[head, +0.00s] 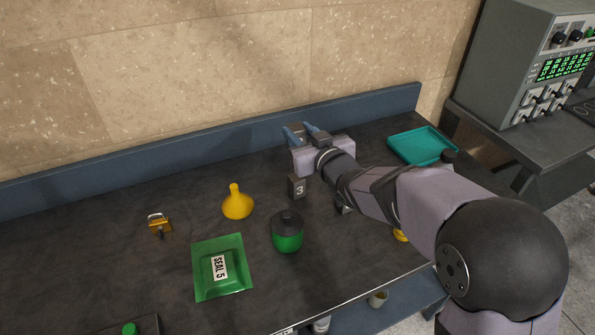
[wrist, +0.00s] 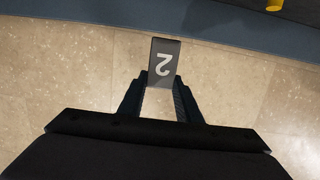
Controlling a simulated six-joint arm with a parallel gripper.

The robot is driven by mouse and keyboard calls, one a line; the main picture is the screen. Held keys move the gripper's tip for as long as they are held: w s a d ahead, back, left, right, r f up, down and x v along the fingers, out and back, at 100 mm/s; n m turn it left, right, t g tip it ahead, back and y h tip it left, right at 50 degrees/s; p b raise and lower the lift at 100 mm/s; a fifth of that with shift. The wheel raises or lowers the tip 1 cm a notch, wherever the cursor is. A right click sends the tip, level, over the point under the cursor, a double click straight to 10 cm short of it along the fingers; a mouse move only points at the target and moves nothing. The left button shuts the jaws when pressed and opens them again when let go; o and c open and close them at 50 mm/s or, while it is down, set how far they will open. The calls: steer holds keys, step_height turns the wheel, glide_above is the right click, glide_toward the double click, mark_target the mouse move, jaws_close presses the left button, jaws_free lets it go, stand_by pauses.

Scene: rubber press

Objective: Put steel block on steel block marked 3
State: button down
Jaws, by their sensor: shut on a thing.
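My gripper (head: 302,132) is near the blue back ledge, its blue fingers shut on a grey steel block marked 2 (wrist: 164,58). The block sticks out past the fingertips in the wrist view, its 2 upside down there. In the head view only a small part of it shows between the fingers. The steel block marked 3 (head: 296,187) stands upright on the dark bench, apart from my gripper and nearer the camera. Its top looks clear.
A yellow funnel (head: 237,204), green jar with dark lid (head: 287,236), green SEAL 5 packet (head: 221,267) and brass padlock (head: 160,226) lie left and in front. A teal tray (head: 422,146) is right. A small dark thing (head: 343,207) is partly hidden by my arm.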

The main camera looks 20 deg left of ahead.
steer(key=shift+f+p, duration=0.4)
steer(key=shift+f, duration=2)
steer(key=shift+f, duration=0.1)
steer(key=shift+f+p, duration=0.4)
steer(key=shift+f, duration=1.55)
steer(key=shift+f, duration=0.25)
steer(key=c, duration=1.3)
jaws_free()
steer(key=shift+f, duration=0.15)
steer(key=b+v, duration=0.2)
steer(key=v, duration=1)
steer(key=shift+d+r+b, duration=0.1)
steer(key=shift+r+b, duration=0.15)
steer(key=shift+b, duration=0.1)
